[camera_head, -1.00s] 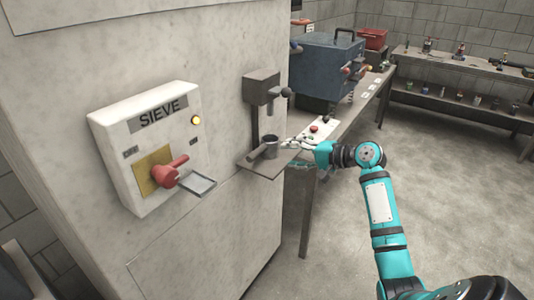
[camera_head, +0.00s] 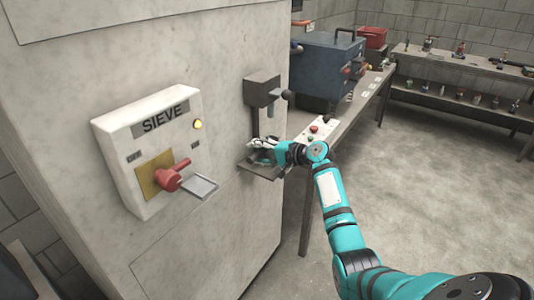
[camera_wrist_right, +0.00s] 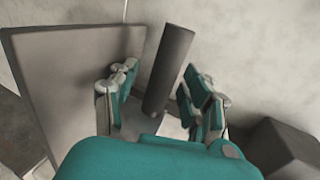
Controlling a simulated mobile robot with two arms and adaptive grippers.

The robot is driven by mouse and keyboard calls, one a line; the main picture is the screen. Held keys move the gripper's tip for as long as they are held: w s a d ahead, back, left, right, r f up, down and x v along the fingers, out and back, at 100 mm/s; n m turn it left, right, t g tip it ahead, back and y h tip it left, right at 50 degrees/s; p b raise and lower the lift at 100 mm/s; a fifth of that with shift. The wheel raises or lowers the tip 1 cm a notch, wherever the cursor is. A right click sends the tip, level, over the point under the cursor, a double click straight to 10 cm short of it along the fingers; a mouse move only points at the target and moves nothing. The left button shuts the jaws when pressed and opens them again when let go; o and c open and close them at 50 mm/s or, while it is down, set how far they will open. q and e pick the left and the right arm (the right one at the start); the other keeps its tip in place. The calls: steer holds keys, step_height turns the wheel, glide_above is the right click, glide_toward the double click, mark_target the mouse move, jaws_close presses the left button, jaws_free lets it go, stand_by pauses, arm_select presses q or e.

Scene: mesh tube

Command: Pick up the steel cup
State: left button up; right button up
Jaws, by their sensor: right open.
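My right gripper (camera_head: 262,143) is open at the small wall shelf (camera_head: 264,172), under the dispenser on the machine's side. It covers the spot where the steel cup stood, so the cup is largely hidden in the head view. In the right wrist view a dark grey cylinder (camera_wrist_right: 168,65), which looks like the cup's handle, stands out between the two open fingers of the gripper (camera_wrist_right: 160,95). Gaps show on both sides of it. The cup's body is mostly hidden behind my gripper there. My left gripper is not in view.
The dispenser (camera_head: 262,90) with a lever hangs just above the shelf. The white SIEVE panel (camera_head: 150,150) with a red handle (camera_head: 174,176) is on the left. A table with a blue box (camera_head: 325,70) and a button panel (camera_head: 317,131) stands behind. The floor at right is free.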

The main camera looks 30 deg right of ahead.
jaws_close()
steer(key=shift+d+r, duration=0.1)
stand_by(0.5)
